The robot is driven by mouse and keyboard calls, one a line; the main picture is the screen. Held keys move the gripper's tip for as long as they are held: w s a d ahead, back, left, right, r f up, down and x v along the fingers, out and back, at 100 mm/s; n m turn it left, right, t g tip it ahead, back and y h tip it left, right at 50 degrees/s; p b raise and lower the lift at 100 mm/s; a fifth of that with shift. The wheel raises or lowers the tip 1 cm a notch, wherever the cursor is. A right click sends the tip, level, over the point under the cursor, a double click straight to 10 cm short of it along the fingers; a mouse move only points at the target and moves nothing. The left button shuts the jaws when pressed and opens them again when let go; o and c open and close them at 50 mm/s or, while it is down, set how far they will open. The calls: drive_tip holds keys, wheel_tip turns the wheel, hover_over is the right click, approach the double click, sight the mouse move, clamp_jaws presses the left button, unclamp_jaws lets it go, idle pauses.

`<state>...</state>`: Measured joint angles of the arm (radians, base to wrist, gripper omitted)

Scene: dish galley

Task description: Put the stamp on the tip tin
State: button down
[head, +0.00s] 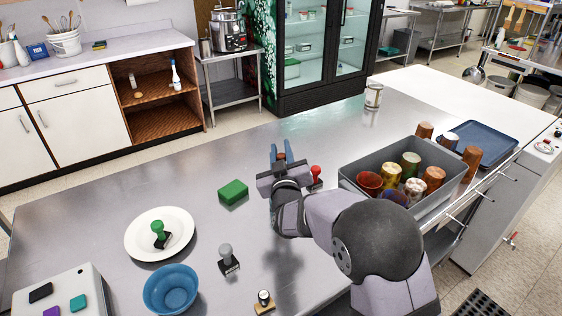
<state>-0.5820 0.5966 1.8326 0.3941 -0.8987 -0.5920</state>
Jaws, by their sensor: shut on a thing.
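My gripper (282,158) is over the middle of the steel counter, its blue fingers pointing away from the camera. It is shut on a small orange-brown thing (281,157), mostly hidden; I cannot tell whether it is a stamp. A stamp with a red handle (316,173) stands just right of the gripper. A green stamp (159,232) stands on a white plate (136,242). A grey-handled stamp (227,258) and a black-knobbed stamp with a wooden base (264,299) stand nearer. A silver tin with a label (373,96), apparently the tip tin, stands near the far edge, apart from the gripper.
A green block (233,192) lies left of the gripper. A blue bowl (171,289) is at the front left. A grey bin (362,163) with several cups stands to the right, with a blue tray (478,137) beyond. The counter between gripper and tin is mostly clear.

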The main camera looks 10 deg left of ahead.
drive_tip(key=shift+f, duration=1.85)
drive_tip(key=shift+f, duration=0.1)
drive_tip(key=shift+f, duration=0.15)
drive_tip(key=c, duration=1.6)
unclamp_jaws()
drive_tip(key=shift+o, duration=0.2)
drive_tip(key=shift+s+r, duration=0.2)
drive_tip(key=shift+s, duration=0.05)
drive_tip(key=b+v, duration=0.2)
drive_tip(key=v, duration=0.9)
drive_tip(key=shift+s, duration=0.3)
